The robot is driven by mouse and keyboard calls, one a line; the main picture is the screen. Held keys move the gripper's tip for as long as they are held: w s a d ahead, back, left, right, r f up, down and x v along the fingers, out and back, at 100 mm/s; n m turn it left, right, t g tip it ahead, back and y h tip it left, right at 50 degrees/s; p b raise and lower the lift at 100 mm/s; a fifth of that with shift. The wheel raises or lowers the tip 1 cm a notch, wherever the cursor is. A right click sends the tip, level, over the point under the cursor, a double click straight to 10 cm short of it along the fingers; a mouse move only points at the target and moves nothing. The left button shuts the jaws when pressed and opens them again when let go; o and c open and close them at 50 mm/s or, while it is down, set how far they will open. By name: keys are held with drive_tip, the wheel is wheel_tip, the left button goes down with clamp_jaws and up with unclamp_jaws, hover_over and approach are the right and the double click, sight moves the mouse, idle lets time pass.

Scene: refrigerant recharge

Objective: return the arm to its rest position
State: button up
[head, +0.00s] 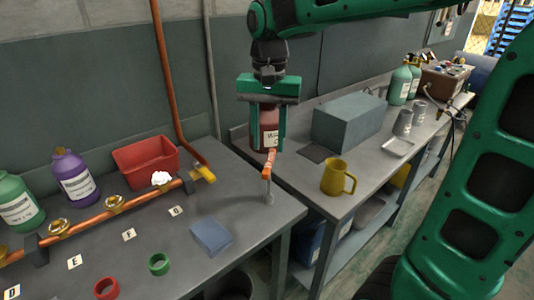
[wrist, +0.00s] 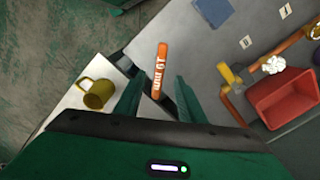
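My gripper (head: 267,149) points down over the near bench's right corner. Its two green fingers are apart with nothing held between them. In the wrist view, my gripper (wrist: 159,77) also shows its fingers spread. An orange stick with white lettering (wrist: 160,70) lies in line with the gap between the fingers, mostly beyond the fingertips. My green arm reaches in from the top right.
A yellow mug (head: 337,177) and a grey box (head: 348,120) stand on the right bench. A red bin (head: 146,163), an orange pipe (head: 95,218) and a blue block (head: 211,236) are on the left bench.

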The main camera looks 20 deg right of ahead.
drive_tip(key=shift+r, duration=2.3)
drive_tip(key=s+d+f, duration=0.7)
drive_tip(key=s+d, duration=0.2)
drive_tip(key=s, duration=0.2)
drive_tip(key=s+d+f, duration=0.8)
drive_tip(key=s+d, duration=0.1)
drive_tip(key=s, duration=0.2)
drive_tip(key=shift+s, duration=0.35)
